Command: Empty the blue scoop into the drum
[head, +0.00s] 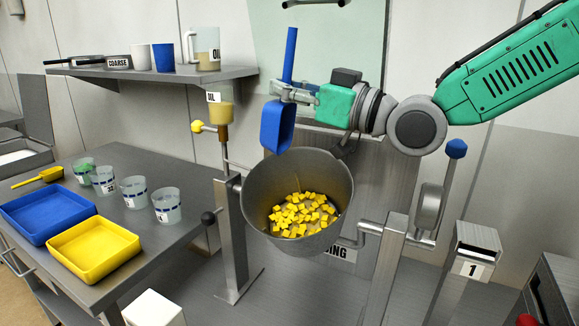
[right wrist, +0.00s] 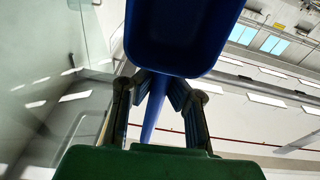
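The blue scoop (head: 277,126) hangs bowl-down with its handle pointing up, above the back left rim of the drum. My right gripper (head: 287,92) is shut on the scoop's handle. In the right wrist view the gripper's fingers (right wrist: 157,100) close around the blue handle, with the scoop's bowl (right wrist: 178,38) beyond. I see no contents in the scoop. The grey drum (head: 257,195) is open at the top and tilted towards me. Many yellow cubes (head: 303,213) lie in it. My left gripper is not in view.
A side table at left holds a blue tray (head: 48,212), a yellow tray (head: 95,250), a yellow scoop (head: 38,178) and several cups. A shelf (head: 150,75) with cups and a jug is behind. A blue-knobbed lever (head: 456,149) stands right of the drum.

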